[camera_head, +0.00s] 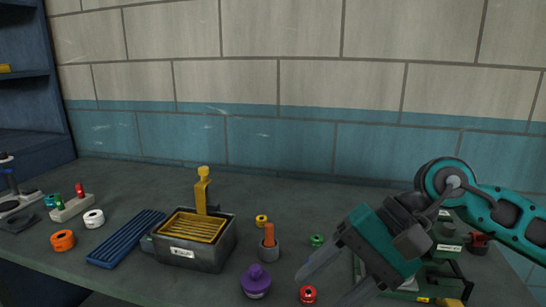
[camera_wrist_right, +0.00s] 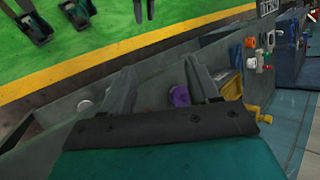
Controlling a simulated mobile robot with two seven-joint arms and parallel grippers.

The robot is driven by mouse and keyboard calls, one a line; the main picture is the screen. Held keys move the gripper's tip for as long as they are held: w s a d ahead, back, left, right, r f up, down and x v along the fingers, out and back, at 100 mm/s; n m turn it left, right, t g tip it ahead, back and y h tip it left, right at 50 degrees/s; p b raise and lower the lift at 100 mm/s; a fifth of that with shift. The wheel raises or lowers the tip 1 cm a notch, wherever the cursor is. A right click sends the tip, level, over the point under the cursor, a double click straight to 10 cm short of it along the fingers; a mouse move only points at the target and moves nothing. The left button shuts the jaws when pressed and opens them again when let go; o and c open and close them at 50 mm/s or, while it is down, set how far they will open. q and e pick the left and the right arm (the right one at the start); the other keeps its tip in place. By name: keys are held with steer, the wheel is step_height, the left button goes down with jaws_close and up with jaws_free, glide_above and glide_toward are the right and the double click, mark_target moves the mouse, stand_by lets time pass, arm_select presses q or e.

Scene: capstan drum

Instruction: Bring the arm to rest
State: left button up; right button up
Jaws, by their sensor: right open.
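My right arm, teal and dark grey, comes in from the right in the head view. Its right gripper (camera_head: 325,286) is open, with its two grey fingers pointing down and left over the front of the bench. The gap between the fingers looks empty. In the right wrist view the fingers of my right gripper (camera_wrist_right: 160,72) stand apart, with a purple piece (camera_wrist_right: 180,96) seen beyond them. A red ring (camera_head: 307,294) lies near the fingertips in the head view. My left gripper is not in view.
The dark bench (camera_head: 130,180) holds a grey bin with yellow slats (camera_head: 195,255), a blue ribbed tray (camera_head: 125,238), a purple knobbed piece (camera_head: 256,281) and an orange peg in a grey cup (camera_head: 268,248). Items behind my right gripper are partly hidden. The bench's back middle is clear.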

steer(key=s+a+r+m+y, duration=0.3)
steer(key=a+r+m+y, duration=0.1)
steer(key=a+y, duration=0.25)
step_height(320, 180, up, 7)
steer(key=w+a+m+t+y, duration=0.2)
steer(key=m+t+y, duration=0.4)
steer(key=m, duration=0.6)
steer(key=w+d+f+m+t+h, duration=0.35)
steer(key=d+m+t+h, duration=0.35)
steer(key=m, duration=0.8)
steer(key=w+d+f+m+t+h, duration=0.25)
steer(key=w+m+t+h, duration=0.2)
steer(key=m+t, duration=0.7)
steer(key=s+d+f+m+g+h, duration=0.1)
steer(key=d+f+m+g+h, duration=0.55)
steer(key=f+m, duration=0.4)
steer(key=s+d+f+m+g+h, duration=0.25)
steer(key=s+f+m+g, duration=0.4)
steer(key=s+f, duration=0.4)
steer(key=s+d+f+m+g+h, duration=0.1)
steer(key=s+d+f+m+g, duration=0.2)
steer(key=s+f+m+g, duration=0.5)
steer(key=w+a+f+n+t+y+p, duration=0.1)
steer(key=w+a+f+t+y, duration=0.1)
steer(key=f+t, duration=0.6)
steer(key=shift+w+a+t, duration=0.45)
steer(key=shift+w+a, duration=0.05)
steer(key=shift+w, duration=0.7)
